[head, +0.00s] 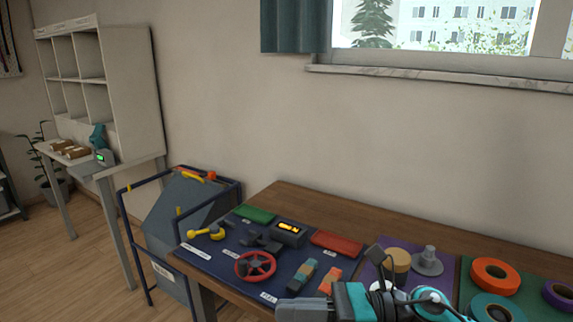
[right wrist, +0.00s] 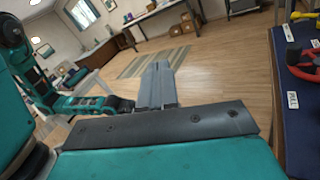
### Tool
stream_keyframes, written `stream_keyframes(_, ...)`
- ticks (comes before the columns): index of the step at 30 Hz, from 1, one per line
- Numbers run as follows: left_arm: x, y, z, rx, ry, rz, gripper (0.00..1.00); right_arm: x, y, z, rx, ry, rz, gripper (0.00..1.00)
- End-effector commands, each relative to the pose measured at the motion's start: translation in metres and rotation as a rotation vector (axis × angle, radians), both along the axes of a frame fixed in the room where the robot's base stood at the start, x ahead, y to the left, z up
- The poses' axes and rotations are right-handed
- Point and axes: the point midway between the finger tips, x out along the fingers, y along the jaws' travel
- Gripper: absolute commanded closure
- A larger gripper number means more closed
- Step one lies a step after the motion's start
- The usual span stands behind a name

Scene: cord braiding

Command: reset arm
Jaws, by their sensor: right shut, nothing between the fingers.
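My right gripper (head: 304,309) is at the bottom edge of the head view, in front of the workbench. Its grey fingers point left and are together with nothing between them. In the right wrist view the shut fingers (right wrist: 158,85) stick out over open wooden floor, apart from the bench at the right. A teal arm part of mine shows at the left of the right wrist view. My left gripper cannot be made out in either view.
Tape rolls (head: 494,275) lie at the right. A blue-framed cart (head: 183,210) stands left of the bench.

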Motion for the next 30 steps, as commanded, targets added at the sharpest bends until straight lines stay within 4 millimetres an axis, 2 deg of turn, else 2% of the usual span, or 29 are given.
stream_keyframes(2, 0.001, 0.000, 0.000, 0.000, -0.002, 0.000, 0.57, 0.004, 0.001, 0.003, 0.187, 0.269, -0.118, 1.00)
stream_keyframes(5, 0.001, 0.000, 0.001, 0.000, -0.003, -0.001, 0.57, 0.016, -0.013, -0.003, 0.420, 0.622, -0.265, 1.00)
stream_keyframes(8, 0.002, 0.000, 0.001, 0.000, -0.004, -0.001, 0.57, 0.027, -0.039, -0.026, 0.655, 0.984, -0.408, 1.00)
stream_keyframes(11, 0.002, 0.000, 0.001, 0.000, -0.004, -0.001, 0.57, 0.027, -0.070, -0.066, 0.900, 1.349, -0.548, 1.00)
stream_keyframes(14, 0.002, 0.000, 0.001, 0.000, -0.004, -0.001, 0.57, 0.012, -0.103, -0.118, 1.159, 1.701, -0.687, 1.00)
stream_keyframes(15, 0.002, 0.000, 0.001, 0.000, -0.004, -0.001, 0.57, 0.002, -0.115, -0.141, 1.265, 1.832, -0.742, 1.00)
stream_keyframes(18, 0.002, 0.000, 0.001, 0.000, -0.004, -0.001, 0.57, -0.032, -0.139, -0.191, 1.512, 2.107, -0.866, 1.00)
stream_keyframes(21, 0.002, 0.000, 0.001, 0.000, -0.004, -0.001, 0.57, -0.066, -0.153, -0.226, 1.706, 2.290, -0.957, 1.00)
stream_keyframes(23, 0.002, 0.000, 0.001, 0.000, -0.004, -0.001, 0.57, -0.081, -0.158, -0.240, 1.792, 2.360, -0.994, 1.00)
stream_keyframes(24, 0.002, 0.000, 0.001, 0.000, -0.003, -0.001, 0.57, -0.089, -0.160, -0.246, -1.789, -2.335, 0.988, 1.00)
stream_keyframes(27, 0.001, 0.000, 0.001, 0.000, -0.003, -0.001, 0.57, -0.100, -0.163, -0.255, -1.760, -2.263, 0.963, 1.00)
stream_keyframes(30, 0.001, 0.000, 0.001, 0.000, -0.003, -0.001, 0.57, -0.102, -0.163, -0.257, -1.753, -2.247, 0.959, 1.00)
